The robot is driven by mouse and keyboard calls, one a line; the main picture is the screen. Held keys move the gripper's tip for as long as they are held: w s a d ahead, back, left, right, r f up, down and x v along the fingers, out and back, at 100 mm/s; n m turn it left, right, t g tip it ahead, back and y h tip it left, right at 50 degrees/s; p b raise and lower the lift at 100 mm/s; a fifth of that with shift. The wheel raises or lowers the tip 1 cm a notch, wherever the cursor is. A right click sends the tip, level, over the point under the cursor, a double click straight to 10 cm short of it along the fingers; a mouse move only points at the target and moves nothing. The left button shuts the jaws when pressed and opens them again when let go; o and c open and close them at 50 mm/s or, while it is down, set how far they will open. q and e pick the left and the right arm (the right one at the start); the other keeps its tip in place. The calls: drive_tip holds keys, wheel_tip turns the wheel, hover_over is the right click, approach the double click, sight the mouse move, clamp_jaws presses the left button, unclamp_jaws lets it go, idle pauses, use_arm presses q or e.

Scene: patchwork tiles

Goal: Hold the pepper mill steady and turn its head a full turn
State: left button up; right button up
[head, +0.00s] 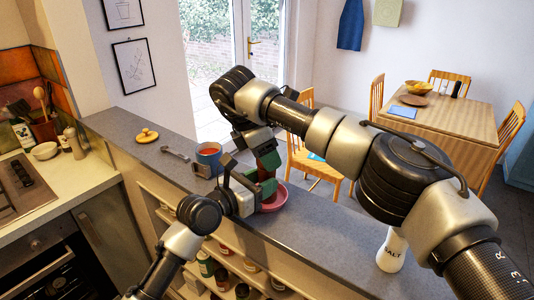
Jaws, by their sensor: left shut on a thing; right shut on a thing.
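The pepper mill (264,174) stands upright over the grey ledge, mostly hidden between my two grippers. Only a small dark part of it shows, and green patches above and below may be its surface or finger pads. My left gripper (254,190) comes from the lower left and is shut on the mill's lower part. My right gripper (266,155) reaches down from above and is shut on the mill's upper part, the head. A pink-red bowl (281,197) is just behind and below the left gripper.
Jars stand on shelves below. The ledge between bowl and salt shaker is clear. A dining table (450,118) is beyond.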

drive_tip(key=shift+a, duration=0.1)
idle(0.4)
drive_tip(key=o, duration=0.9)
drive_tip(key=w+v, duration=0.1)
drive_tip(key=v, duration=0.6)
drive_tip(key=shift+s+r, duration=0.25)
drive_tip(key=shift+s, duration=0.3)
drive_tip(key=shift+a, duration=0.1)
